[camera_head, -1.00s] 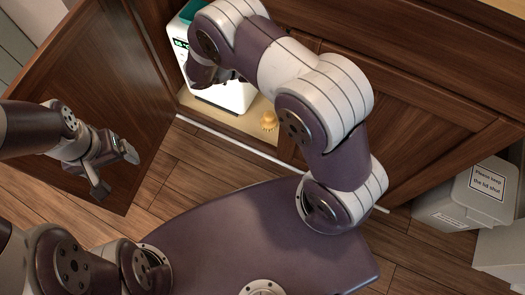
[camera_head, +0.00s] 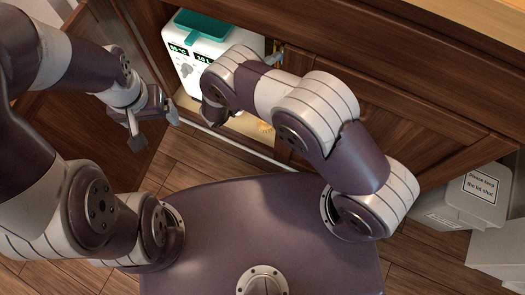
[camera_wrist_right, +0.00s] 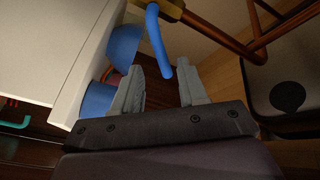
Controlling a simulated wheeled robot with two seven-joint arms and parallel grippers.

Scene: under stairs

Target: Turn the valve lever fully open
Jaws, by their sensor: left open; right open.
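A blue bent lever (camera_wrist_right: 157,42), apparently the valve lever, hangs in the right wrist view beside a copper pipe (camera_wrist_right: 173,9). My right gripper (camera_wrist_right: 165,88) is open, its grey fingers on either side of the lever's lower end. I cannot tell whether they touch it. In the head view my right arm reaches into the open cabinet and hides its own gripper. A small blue and copper piece (camera_head: 279,52) shows just behind the arm there; it may be the lever. My left gripper (camera_head: 155,126) is open and empty in front of the open cabinet door.
A white machine (camera_head: 185,52) with a teal top stands in the cabinet; blue round things (camera_wrist_right: 98,100) lie close to the right gripper. A grey bin (camera_head: 470,195) stands outside, right.

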